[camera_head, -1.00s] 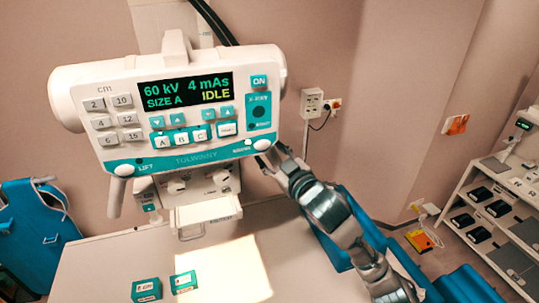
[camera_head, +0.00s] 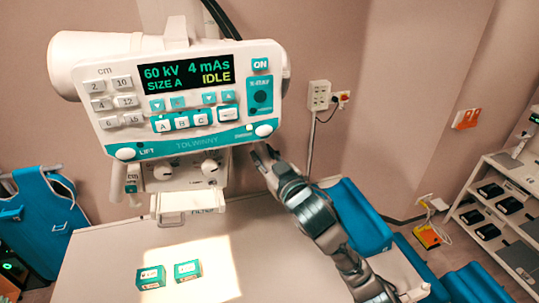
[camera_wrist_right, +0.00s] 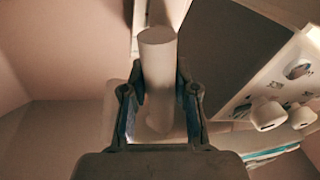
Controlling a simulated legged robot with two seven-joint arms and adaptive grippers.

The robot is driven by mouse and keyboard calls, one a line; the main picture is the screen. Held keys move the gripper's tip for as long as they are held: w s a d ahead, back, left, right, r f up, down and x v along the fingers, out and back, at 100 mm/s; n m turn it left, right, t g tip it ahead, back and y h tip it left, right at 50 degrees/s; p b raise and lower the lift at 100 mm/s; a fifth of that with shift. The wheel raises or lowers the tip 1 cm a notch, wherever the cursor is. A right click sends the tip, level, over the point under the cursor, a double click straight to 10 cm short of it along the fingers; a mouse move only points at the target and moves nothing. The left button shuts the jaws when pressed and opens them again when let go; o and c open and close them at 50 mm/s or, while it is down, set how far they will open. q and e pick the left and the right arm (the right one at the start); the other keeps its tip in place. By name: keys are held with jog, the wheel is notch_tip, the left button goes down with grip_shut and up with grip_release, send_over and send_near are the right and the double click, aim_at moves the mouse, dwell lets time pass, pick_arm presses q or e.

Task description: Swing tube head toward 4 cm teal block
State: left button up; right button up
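The white and teal tube head (camera_head: 165,145) hangs over the table. Its screen reads 60 kV, 4 mAs, SIZE A, IDLE. My right gripper (camera_head: 262,156) is at its lower right. In the wrist view my right gripper (camera_wrist_right: 160,80) has its fingers on both sides of a white round handle (camera_wrist_right: 157,65) and looks shut on it. Two labelled teal blocks lie on the table: a left one (camera_head: 151,277) and a right one (camera_head: 187,270). Their small labels are not readable, so I cannot tell which is 4 cm. My left gripper is not in view.
A bright light patch (camera_head: 215,270) covers the table (camera_head: 95,265) around the right block and reaches the left one. A second handle (camera_head: 118,182) hangs at the head's left. Blue padding (camera_head: 355,215) lies right of the table; a shelf rack (camera_head: 485,215) stands far right.

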jog(key=o, duration=0.4)
jog(key=shift+r, duration=0.2)
jog(key=shift+o, duration=0.3)
jog(key=shift+w+a+f, duration=0.1)
jog(key=shift+w+a, duration=0.1)
jog(key=shift+a, duration=0.1)
jog(key=shift+s+a, duration=0.1)
jog(key=shift+a, duration=0.05)
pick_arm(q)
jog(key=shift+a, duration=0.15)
pick_arm(e)
jog(key=v, duration=1.1)
jog(key=shift+s+d, duration=0.2)
jog(key=shift+s, duration=0.1)
jog(key=shift+a+f, duration=0.1)
